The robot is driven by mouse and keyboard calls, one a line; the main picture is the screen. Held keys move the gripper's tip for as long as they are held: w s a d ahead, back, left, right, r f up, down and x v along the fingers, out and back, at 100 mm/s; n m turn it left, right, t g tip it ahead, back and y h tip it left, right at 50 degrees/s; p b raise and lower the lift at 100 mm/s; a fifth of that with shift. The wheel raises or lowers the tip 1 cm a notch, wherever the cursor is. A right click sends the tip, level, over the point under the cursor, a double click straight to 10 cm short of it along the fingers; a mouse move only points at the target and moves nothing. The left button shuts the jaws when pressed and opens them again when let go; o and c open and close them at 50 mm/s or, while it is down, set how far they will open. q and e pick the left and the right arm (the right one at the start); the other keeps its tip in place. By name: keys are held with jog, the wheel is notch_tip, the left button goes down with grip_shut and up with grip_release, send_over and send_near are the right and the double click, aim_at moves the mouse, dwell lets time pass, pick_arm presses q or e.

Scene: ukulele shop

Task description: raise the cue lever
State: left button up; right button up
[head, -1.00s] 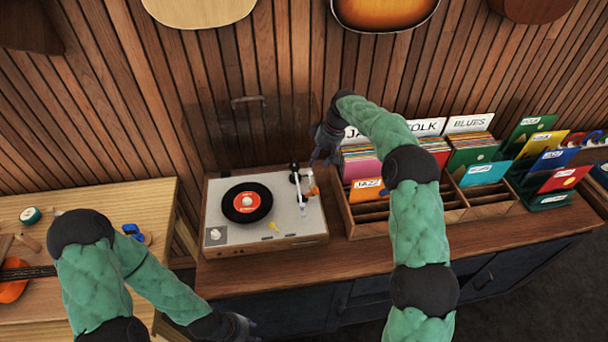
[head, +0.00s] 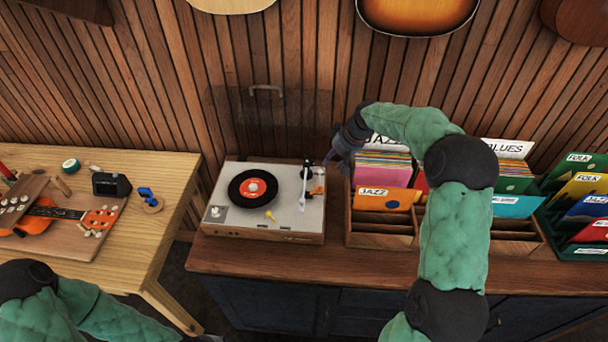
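The turntable (head: 230,224) stands on the wooden counter with a black record (head: 245,198) with an orange label on its platter. Its tonearm (head: 304,186) runs along the right side of the deck. A small orange part (head: 317,190) lies just right of the tonearm; I cannot tell for certain whether it is the cue lever, or its position. My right gripper (head: 338,162) hangs behind and right of the tonearm base, apart from it, fingers seemingly spread and empty. My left arm is low at the bottom left; its gripper is cut off at the bottom edge.
A clear lid with a handle (head: 266,88) stands up behind the deck, before the slatted wall. A wooden record crate (head: 380,236) stands close on the right, partly hidden by my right arm. A workbench (head: 170,180) with an orange ukulele (head: 45,212) is at left.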

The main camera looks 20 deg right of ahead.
aim_at(321, 173)
jog(key=b+x, duration=0.2)
jog(key=x, duration=0.9)
jog(key=shift+a, duration=0.1)
